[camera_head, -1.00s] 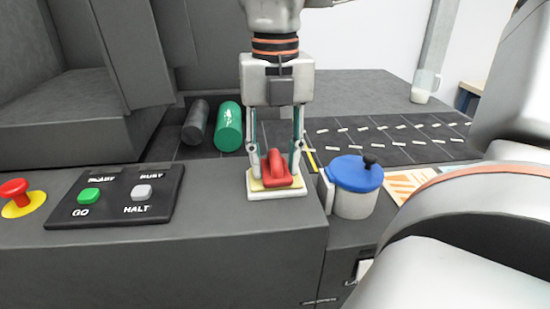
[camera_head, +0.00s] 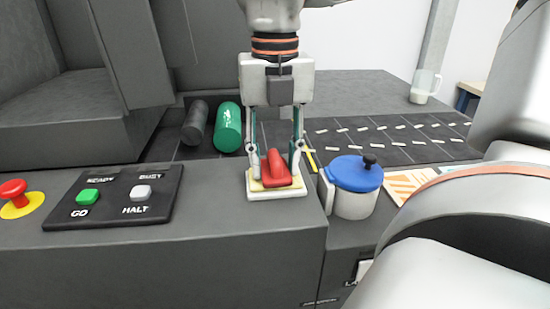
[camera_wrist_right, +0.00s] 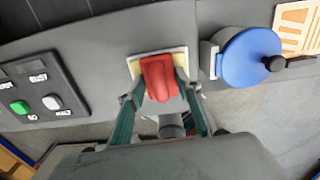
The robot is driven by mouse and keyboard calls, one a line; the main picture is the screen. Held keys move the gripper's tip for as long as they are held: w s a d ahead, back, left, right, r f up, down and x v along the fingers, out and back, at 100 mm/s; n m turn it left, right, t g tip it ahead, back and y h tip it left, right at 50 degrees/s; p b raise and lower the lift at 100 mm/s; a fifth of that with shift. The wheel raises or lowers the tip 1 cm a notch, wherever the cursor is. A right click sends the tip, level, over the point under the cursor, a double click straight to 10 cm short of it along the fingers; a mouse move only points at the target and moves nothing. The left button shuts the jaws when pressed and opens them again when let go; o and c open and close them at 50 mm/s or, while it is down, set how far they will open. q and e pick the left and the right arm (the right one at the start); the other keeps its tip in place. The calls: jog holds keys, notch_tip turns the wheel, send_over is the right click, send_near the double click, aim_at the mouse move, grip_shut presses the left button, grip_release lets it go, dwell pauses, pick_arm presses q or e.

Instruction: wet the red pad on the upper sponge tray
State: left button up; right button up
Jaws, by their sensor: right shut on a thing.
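The red pad (camera_head: 275,169) sits on the pale yellow sponge of a white sponge tray (camera_head: 277,195), on the grey machine ledge. It also shows in the right wrist view (camera_wrist_right: 158,77), over the sponge tray (camera_wrist_right: 133,62). My right gripper (camera_head: 276,160) points down from above, shut on the red pad, with one finger on each side of it. The pad appears to touch the sponge; its underside is hidden. My left gripper is not in view.
A pot with a blue lid (camera_head: 357,174) stands close to the right of the tray. A button panel (camera_head: 118,197) and a red stop button (camera_head: 15,190) are on the left. Green (camera_head: 229,127) and dark grey (camera_head: 195,122) cylinders lie behind. A clear jug (camera_head: 424,86) stands far right.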

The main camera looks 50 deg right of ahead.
aim_at(275, 153)
jog(key=shift+f, duration=0.15)
